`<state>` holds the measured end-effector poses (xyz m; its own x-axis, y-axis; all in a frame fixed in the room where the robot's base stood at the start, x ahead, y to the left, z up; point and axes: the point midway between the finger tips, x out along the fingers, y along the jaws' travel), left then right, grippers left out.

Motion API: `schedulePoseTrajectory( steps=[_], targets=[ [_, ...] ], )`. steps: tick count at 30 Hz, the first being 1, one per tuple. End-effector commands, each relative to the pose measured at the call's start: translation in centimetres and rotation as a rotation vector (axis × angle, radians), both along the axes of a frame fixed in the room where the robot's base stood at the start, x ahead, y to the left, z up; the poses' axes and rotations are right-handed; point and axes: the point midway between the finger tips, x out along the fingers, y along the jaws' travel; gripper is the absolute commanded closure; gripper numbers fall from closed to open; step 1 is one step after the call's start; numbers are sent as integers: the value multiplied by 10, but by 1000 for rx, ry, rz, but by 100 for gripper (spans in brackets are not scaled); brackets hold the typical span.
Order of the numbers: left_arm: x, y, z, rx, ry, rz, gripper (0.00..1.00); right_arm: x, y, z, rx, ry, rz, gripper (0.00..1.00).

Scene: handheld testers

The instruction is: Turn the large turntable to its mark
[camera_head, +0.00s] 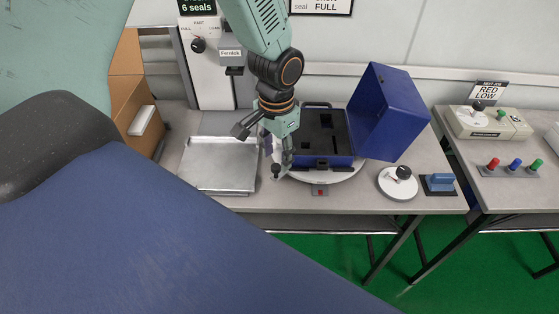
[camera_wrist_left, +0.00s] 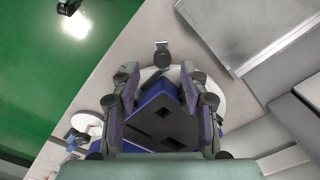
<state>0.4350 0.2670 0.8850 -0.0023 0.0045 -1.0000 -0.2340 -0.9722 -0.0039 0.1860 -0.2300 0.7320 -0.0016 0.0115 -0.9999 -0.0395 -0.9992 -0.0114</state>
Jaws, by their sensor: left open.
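The large turntable (camera_head: 335,177) is a white disc on the bench, mostly covered by an open blue case (camera_head: 318,162) with a dark insert. Its blue lid (camera_head: 390,112) stands up at the right. A small grey block with a red mark (camera_head: 320,190) sits at the bench's front edge, just before the disc. My left gripper (camera_head: 260,150) is open at the disc's left side. In the left wrist view its spread fingers (camera_wrist_left: 160,88) straddle the case and part of the white disc (camera_wrist_left: 236,100); contact cannot be told. My right gripper is not in view.
A metal tray (camera_head: 222,165) lies left of the turntable. A small white disc with a black knob (camera_head: 398,183) and a blue-handled block (camera_head: 440,184) lie to the right. A press-like stand (camera_head: 207,75) is behind. Another bench with buttons (camera_head: 510,168) stands farther right.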

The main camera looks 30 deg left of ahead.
Motion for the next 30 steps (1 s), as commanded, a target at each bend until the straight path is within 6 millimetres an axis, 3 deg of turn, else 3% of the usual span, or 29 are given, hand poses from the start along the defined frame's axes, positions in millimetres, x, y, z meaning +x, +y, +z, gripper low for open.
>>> schedulePoseTrajectory(
  steps=[6, 17, 30],
  targets=[
    [1, 0, -28, 0, 2, 1, 55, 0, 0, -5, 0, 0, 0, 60],
    [4, -1, -33, 0, -1, 0, 55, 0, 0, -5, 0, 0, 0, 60],
    [4, -2, -33, 0, -1, 1, 91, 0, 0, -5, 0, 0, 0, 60]
  ],
)
